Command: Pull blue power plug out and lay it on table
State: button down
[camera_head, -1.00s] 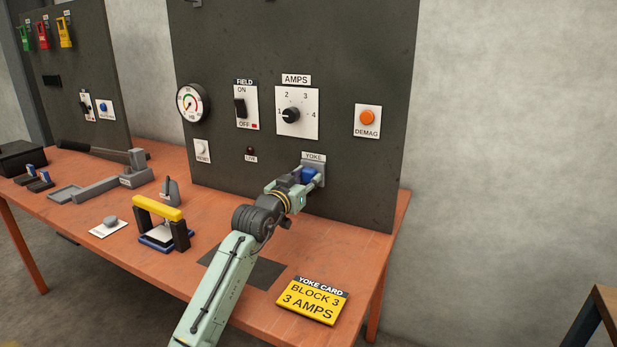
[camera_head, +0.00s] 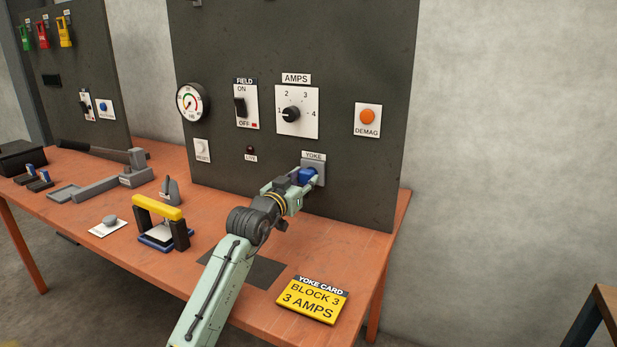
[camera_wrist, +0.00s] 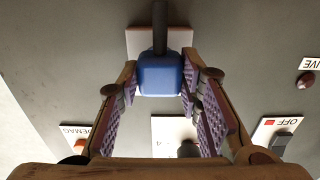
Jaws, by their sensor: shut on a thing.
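The blue power plug (camera_head: 306,176) is at the grey YOKE socket (camera_head: 319,170), low on the dark panel. In the wrist view the blue plug (camera_wrist: 161,74) sits between my two finger pads, with a dark cable or stem rising from it across the pale socket plate (camera_wrist: 179,40). My gripper (camera_head: 298,180) is shut on the plug; in the wrist view my gripper (camera_wrist: 161,80) has a finger against each side. I cannot tell how deep the plug sits, as its far end is hidden.
The orange table (camera_head: 205,265) has a dark mat (camera_head: 262,273) beneath my arm and a yellow YOKE CARD (camera_head: 312,300) at the front right. A yellow-topped yoke (camera_head: 158,213) stands left. Above the socket are the AMPS dial (camera_head: 291,114), FIELD switch (camera_head: 240,107) and DEMAG button (camera_head: 367,117).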

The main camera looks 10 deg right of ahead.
aim_at(304, 179)
jog(key=shift+b+v, duration=0.55)
jog(key=shift+v, duration=1.7)
